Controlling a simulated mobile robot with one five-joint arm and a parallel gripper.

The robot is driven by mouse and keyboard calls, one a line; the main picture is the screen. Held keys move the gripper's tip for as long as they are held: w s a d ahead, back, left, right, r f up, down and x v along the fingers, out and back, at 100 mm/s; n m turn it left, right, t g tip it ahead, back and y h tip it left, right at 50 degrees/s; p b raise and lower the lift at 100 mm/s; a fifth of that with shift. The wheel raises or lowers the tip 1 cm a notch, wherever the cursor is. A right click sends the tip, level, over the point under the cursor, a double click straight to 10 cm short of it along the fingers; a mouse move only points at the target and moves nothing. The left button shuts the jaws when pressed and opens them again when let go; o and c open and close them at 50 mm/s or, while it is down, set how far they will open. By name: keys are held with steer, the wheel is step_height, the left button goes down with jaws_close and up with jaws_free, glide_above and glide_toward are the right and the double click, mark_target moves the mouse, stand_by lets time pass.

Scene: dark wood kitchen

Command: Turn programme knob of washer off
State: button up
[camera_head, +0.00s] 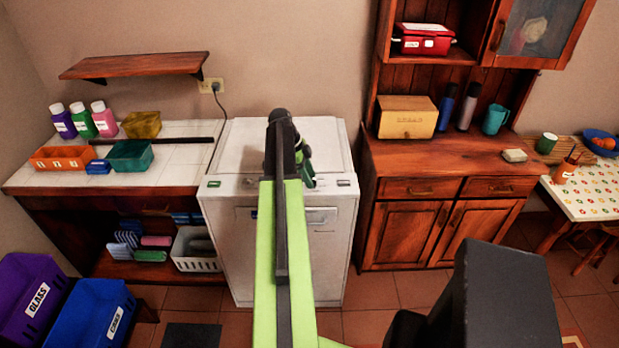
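The white washer (230,240) stands in the middle, between a tiled counter and a wooden cupboard. Its control strip runs along the top front edge, with a small green-marked part (213,184) at the left end and a small dark-and-light part (343,183) at the right end. My light green arm reaches up across the washer's front and covers the middle of the strip. My gripper (306,170) is at the strip, just right of its middle. I cannot make out the programme knob; it may be behind my gripper or arm. The fingers are too small and overlapped to tell open from shut.
Left, a tiled counter (60,175) holds bottles and small bins, under a wooden shelf (135,66). Purple (30,275) and blue (85,300) crates stand at lower left. A wooden cupboard (400,225) is close on the washer's right. Tiled floor (390,290) shows in front.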

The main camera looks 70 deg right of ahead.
jaws_close()
steer(key=shift+w, duration=0.15)
stand_by(0.5)
